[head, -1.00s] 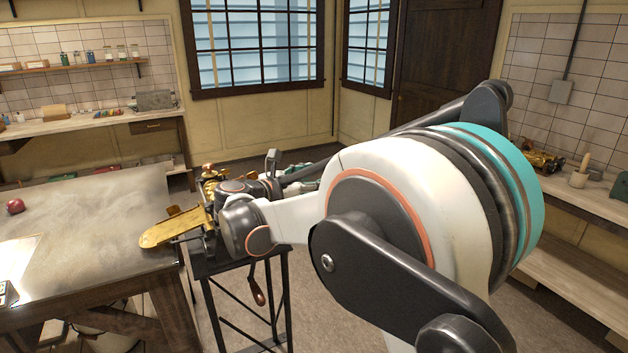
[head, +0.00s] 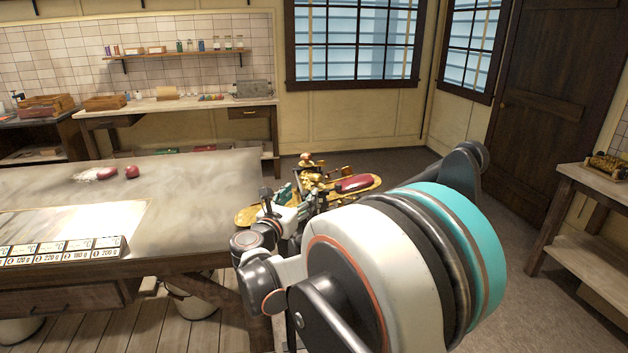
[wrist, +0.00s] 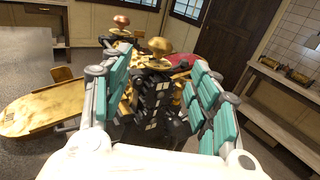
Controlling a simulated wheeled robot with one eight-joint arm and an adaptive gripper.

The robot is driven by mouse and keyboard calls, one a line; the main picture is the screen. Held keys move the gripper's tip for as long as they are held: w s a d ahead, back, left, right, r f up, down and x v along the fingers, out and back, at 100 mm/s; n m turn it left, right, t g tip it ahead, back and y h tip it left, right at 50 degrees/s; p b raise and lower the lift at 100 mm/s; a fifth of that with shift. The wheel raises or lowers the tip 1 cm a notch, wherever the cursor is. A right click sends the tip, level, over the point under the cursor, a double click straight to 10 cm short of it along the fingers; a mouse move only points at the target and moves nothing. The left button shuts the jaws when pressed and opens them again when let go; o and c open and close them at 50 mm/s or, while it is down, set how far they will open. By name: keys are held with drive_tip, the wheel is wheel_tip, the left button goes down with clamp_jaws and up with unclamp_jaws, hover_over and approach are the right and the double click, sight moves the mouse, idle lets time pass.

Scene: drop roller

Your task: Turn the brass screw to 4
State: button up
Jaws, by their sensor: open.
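The brass drop-roller machine (head: 325,180) stands beyond the right end of the large table, partly hidden by my arm. In the wrist view a round brass screw knob (wrist: 160,46) stands on top of the machine, with a copper-coloured knob (wrist: 121,21) farther back on the left. My gripper (wrist: 160,72) is open, with its teal-padded fingers to the left and right below the brass knob in the picture. No contact with the knob shows. My gripper (head: 288,202) also shows beside the machine in the head view. The screw's scale and setting are not readable.
A red mass (head: 354,184) lies on the machine's far brass tray. The worktable (head: 190,200) on the left holds red lumps (head: 131,171) and a row of weight-marked cards (head: 65,250). A side bench (head: 590,190) stands right, with open floor between.

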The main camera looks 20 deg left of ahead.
sight(314, 182)
drive_tip(key=w, duration=0.4)
drive_tip(key=w+b, duration=0.1)
drive_tip(key=w, duration=0.3)
drive_tip(key=w+b, duration=0.1)
drive_tip(key=w, duration=0.3)
drive_tip(key=shift+w+d, duration=0.2)
drive_tip(key=shift+d, duration=0.05)
drive_tip(key=c, duration=1.1)
